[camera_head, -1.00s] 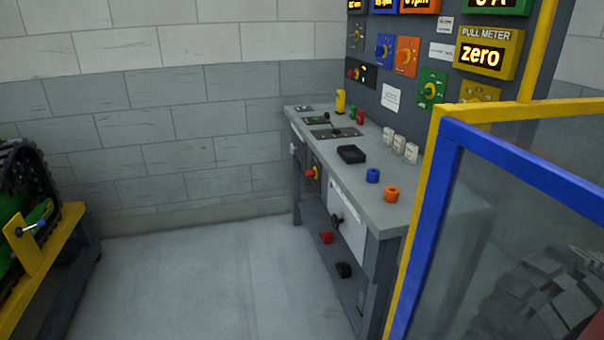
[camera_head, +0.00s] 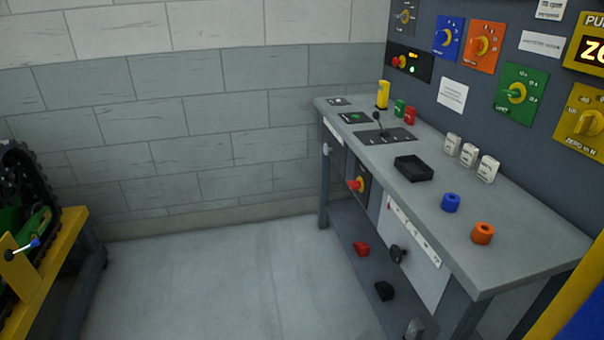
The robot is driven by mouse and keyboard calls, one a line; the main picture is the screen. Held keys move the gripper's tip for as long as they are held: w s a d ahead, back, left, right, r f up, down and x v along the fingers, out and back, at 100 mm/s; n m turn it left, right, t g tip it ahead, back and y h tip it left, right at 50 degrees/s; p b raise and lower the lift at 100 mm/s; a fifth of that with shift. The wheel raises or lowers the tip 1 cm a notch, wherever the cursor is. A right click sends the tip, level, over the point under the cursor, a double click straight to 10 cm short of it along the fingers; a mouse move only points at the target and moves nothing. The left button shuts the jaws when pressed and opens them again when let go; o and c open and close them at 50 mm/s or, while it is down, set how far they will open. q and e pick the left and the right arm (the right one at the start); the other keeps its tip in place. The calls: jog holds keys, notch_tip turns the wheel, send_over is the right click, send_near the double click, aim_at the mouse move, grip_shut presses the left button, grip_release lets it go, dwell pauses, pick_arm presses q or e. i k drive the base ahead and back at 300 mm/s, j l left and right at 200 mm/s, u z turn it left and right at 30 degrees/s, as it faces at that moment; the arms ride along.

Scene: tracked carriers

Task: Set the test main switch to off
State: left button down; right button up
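No switch carries a label I can read as the test main switch. A red rotary handle on a yellow plate (camera_head: 357,184) sits on a dark panel on the front of the grey bench (camera_head: 375,152), towards its far end. A black wall box (camera_head: 409,62) above the bench has a red-and-yellow knob on its left and a lit green lamp. Which of the two is the test main switch I cannot tell. Neither of my grippers is in view.
A black lever (camera_head: 379,124), a black tray (camera_head: 413,168), a blue ring (camera_head: 451,202) and an orange ring (camera_head: 482,232) are on the bench. A yellow stand (camera_head: 62,252) with a tracked carrier is at left. The floor (camera_head: 225,280) between is clear.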

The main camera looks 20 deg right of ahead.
aim_at(354, 185)
jog(key=i+u, duration=0.15)
jog(key=i, duration=1.2)
jog(key=i+j+z, duration=0.15)
jog(key=i+z, duration=0.25)
jog(key=i+j+z, duration=0.45)
jog(key=i, duration=0.15)
jog(key=i+j+z, duration=0.2)
jog(key=z, duration=0.25)
jog(key=i+j+z, duration=0.4)
jog(key=j+z, duration=0.25)
jog(key=z, duration=0.2)
jog(key=i+j+z, duration=0.15)
jog(key=j+z, duration=0.6)
jog(key=j, duration=0.25)
jog(key=i, duration=0.05)
